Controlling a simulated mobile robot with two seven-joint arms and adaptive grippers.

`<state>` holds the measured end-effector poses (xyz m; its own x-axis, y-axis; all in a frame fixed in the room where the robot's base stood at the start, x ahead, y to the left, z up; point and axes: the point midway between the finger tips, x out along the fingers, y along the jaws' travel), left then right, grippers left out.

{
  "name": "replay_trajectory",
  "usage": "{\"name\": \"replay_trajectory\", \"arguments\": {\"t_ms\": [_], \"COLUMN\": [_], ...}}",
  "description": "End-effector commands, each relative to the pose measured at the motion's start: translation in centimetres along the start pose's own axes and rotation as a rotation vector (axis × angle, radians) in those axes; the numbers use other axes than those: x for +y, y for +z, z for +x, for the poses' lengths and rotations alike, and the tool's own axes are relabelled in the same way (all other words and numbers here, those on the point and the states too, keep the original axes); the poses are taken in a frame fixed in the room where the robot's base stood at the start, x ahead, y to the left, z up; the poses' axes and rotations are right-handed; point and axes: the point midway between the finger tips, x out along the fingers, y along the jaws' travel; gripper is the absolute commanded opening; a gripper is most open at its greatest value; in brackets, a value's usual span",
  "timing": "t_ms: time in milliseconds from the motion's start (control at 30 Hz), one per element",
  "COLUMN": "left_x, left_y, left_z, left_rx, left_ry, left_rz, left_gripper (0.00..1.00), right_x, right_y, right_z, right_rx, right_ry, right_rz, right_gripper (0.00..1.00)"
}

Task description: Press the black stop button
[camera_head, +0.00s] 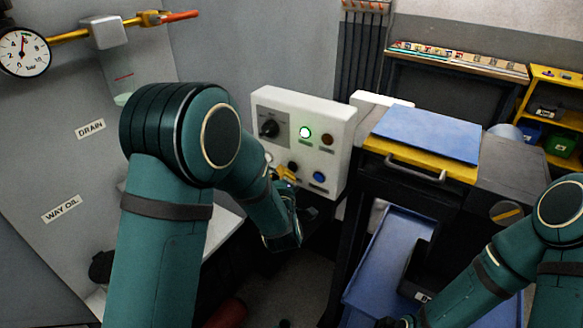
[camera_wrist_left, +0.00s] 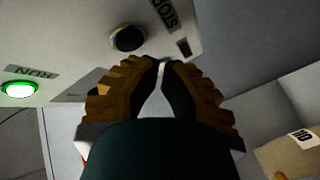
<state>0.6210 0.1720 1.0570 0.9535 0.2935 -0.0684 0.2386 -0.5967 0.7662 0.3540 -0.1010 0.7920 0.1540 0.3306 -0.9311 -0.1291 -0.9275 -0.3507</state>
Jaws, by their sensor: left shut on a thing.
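The white control panel (camera_head: 300,110) faces me in the head view. Its black stop button (camera_head: 293,167) sits low on it, left of a blue button (camera_head: 319,177). In the left wrist view the black button (camera_wrist_left: 127,38) is beside the STOP label, above and left of my left gripper's fingertips. My left gripper (camera_wrist_left: 162,66) has its brown ribbed fingers drawn together, with a pale sliver between them; what they hold cannot be made out. My right gripper is almost wholly cut off at the bottom edge.
The panel also carries a black knob (camera_head: 269,128), a lit green lamp (camera_head: 305,133) and a dark amber lamp (camera_head: 327,139). A cart with a blue top (camera_head: 428,133) stands right of the panel. A blue tray (camera_head: 375,265) lies below.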

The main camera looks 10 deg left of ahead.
Motion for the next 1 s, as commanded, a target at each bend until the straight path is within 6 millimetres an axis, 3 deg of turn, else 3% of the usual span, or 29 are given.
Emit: {"name": "replay_trajectory", "arguments": {"t_ms": [1000], "left_x": [0.37], "left_y": [0.36], "left_z": [0.70], "left_rx": [0.000], "left_ry": [0.000], "left_rz": [0.000], "left_gripper": [0.00], "right_x": [0.28], "right_y": [0.08], "right_z": [0.75], "right_rx": [0.000], "right_ry": [0.000], "right_rz": [0.000], "right_gripper": [0.37]}}
